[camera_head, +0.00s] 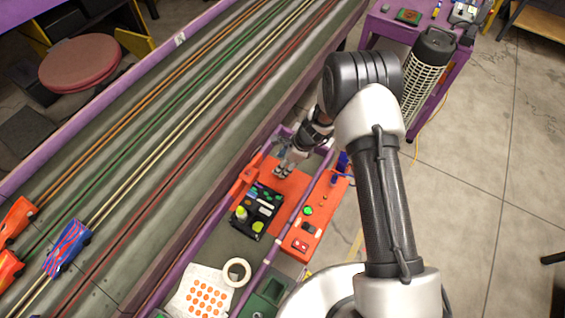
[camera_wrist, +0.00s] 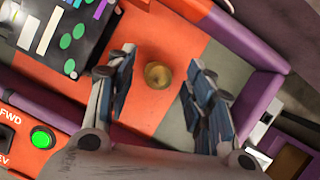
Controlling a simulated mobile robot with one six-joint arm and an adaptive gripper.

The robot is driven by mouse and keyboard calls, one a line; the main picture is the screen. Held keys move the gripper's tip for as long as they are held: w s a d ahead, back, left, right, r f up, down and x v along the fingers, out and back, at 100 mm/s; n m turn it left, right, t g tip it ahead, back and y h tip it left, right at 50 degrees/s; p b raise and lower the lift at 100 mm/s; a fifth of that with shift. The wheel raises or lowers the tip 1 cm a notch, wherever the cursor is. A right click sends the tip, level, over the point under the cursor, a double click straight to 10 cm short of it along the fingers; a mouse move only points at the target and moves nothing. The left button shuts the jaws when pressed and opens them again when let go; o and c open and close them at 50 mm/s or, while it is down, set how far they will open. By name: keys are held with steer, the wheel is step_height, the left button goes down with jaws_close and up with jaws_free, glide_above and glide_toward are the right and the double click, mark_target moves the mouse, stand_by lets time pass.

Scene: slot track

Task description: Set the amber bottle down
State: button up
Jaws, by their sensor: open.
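The amber bottle (camera_wrist: 157,75) shows in the wrist view as a small round golden-brown shape, seen from above. It appears to stand on the orange surface (camera_wrist: 178,38). My gripper (camera_wrist: 160,92) is open, with one blue-padded finger on each side of the bottle and a visible gap to both. In the head view my gripper (camera_head: 284,170) is low over the far end of the orange panel. I cannot make out the bottle there.
A black tray (camera_head: 248,229) with green and white items lies left of my gripper. A control panel with a green button (camera_wrist: 42,137) is close by. Purple rails (camera_wrist: 262,95) edge the area. A tape roll (camera_head: 237,271) and a dotted sheet (camera_head: 192,304) lie nearer, with the slot track on the left.

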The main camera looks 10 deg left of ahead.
steer(key=p+v, duration=0.3)
steer(key=v, duration=0.8)
steer(key=shift+d, duration=0.1)
steer(key=s+d+r+n+t, duration=0.1)
steer(key=s+d+r+n, duration=0.15)
steer(key=r, duration=0.65)
steer(key=s+d+r+n, duration=0.2)
steer(key=r+n, duration=0.1)
steer(key=r, duration=0.5)
steer(key=s+d+r+n+t, duration=0.1)
steer(key=s+d+r+n, duration=0.15)
steer(key=r, duration=0.65)
steer(key=s+d+r+n+t+h, duration=0.1)
steer(key=s+d+r+n+h, duration=0.1)
steer(key=s+d+r+n, duration=0.3)
steer(key=s+d+r+n+t+h, duration=0.1)
steer(key=s+d+r+n, duration=0.4)
steer(key=s, duration=0.9)
steer(key=d+h, duration=0.1)
steer(key=d, duration=0.1)
steer(key=shift+s+d+t, duration=0.25)
steer(key=shift+d+t, duration=0.05)
steer(key=shift+d, duration=0.1)
